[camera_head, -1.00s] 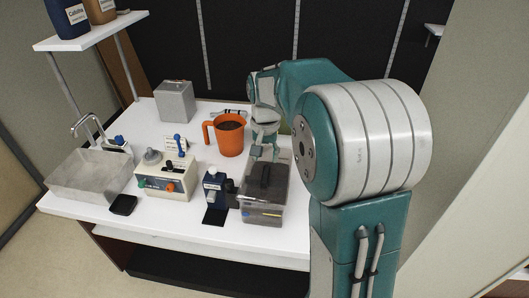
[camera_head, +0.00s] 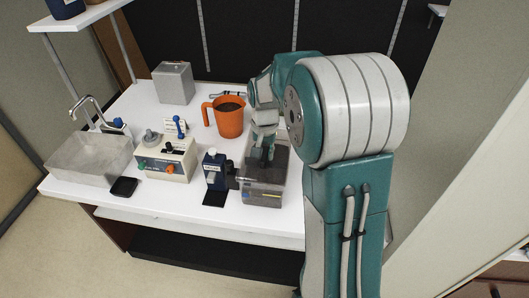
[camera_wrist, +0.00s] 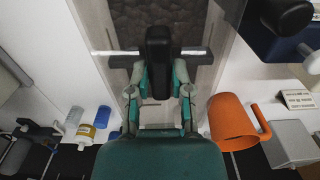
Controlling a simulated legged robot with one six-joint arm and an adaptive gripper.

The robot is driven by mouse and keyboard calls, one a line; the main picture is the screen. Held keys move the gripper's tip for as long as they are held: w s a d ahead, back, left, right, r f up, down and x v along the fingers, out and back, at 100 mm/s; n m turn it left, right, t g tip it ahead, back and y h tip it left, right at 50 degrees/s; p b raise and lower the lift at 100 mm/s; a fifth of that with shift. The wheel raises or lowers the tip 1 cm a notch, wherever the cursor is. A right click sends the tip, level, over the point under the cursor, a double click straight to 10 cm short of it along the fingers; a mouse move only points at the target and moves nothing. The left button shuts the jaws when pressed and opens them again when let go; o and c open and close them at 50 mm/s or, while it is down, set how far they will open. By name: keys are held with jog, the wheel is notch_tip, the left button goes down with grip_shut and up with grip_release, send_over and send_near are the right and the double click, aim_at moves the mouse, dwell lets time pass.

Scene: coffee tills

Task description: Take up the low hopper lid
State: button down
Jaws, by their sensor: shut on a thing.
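The low hopper (camera_head: 262,196) is a clear box on the white counter, right of the dark blue device. Its greyish lid (camera_head: 279,160) is on top and carries a black upright handle (camera_wrist: 158,45). My gripper (camera_head: 264,150) comes down over the lid from behind. In the wrist view my gripper (camera_wrist: 158,78) has its teal and grey fingers on both sides of the black handle, shut on it. Dark brown contents show beneath the lid in the wrist view. I cannot tell whether the lid is clear of the box.
An orange jug (camera_head: 230,122) with dark contents stands close behind and left of the hopper. The dark blue device (camera_head: 214,168) is beside it. A beige box with knobs (camera_head: 167,158), a basin (camera_head: 92,157) and a grey metal box (camera_head: 174,82) are farther left.

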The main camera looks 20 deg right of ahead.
jog(key=shift+r, duration=2.4)
jog(key=shift+s, duration=0.15)
